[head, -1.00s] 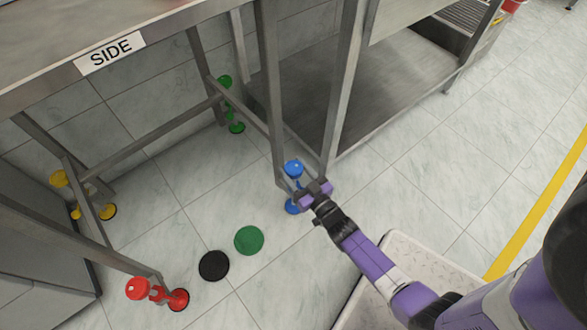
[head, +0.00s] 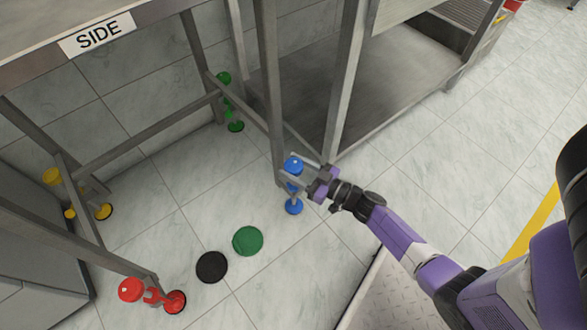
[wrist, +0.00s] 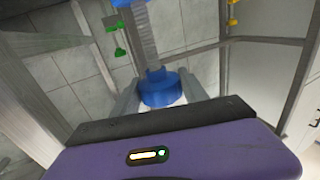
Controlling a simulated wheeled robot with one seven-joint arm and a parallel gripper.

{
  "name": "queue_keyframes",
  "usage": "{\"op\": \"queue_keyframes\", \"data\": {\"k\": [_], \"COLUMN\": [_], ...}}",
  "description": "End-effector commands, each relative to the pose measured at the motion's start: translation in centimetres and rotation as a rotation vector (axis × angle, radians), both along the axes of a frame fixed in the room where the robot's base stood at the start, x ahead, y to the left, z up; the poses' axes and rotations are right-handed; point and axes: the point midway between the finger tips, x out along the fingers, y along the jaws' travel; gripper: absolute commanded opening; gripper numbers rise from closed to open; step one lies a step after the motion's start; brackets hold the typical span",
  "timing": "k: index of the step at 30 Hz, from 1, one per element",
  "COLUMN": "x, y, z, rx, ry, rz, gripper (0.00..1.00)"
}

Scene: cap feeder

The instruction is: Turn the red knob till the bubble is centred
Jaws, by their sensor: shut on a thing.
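The red knob (head: 131,289) is at the lower left of the head view, on the table's near left leg beside a red foot (head: 175,302). It is far from my gripper. My gripper (head: 292,176) is at another table leg, with its fingers on either side of the blue knob (head: 293,164). In the wrist view the blue knob (wrist: 162,90) sits between the two fingers, and my gripper is shut on it. A blue foot (head: 294,206) stands on the floor below. I see no bubble in either view.
A green knob (head: 223,78) and a yellow knob (head: 52,176) are on the other legs. The table edge carries a "SIDE" label (head: 97,34). A black disc (head: 211,267) and a green disc (head: 247,241) lie flat on the floor. A steel shelf (head: 400,90) stands right of the table.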

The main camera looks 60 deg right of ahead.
Motion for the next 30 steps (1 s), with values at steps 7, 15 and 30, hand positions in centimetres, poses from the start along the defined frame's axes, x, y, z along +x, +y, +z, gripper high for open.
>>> {"op": "queue_keyframes", "data": {"k": [7, 15, 30], "x": [-0.1, -0.1, -1.1], "y": [0.0, 0.0, -0.2], "z": [-0.1, -0.2, 0.1], "rx": [0.0, 0.0, 0.001], "ry": [0.005, 0.006, 0.006], "rz": [0.027, 0.026, 0.025], "gripper": [0.11, 0.63, 0.73]}}
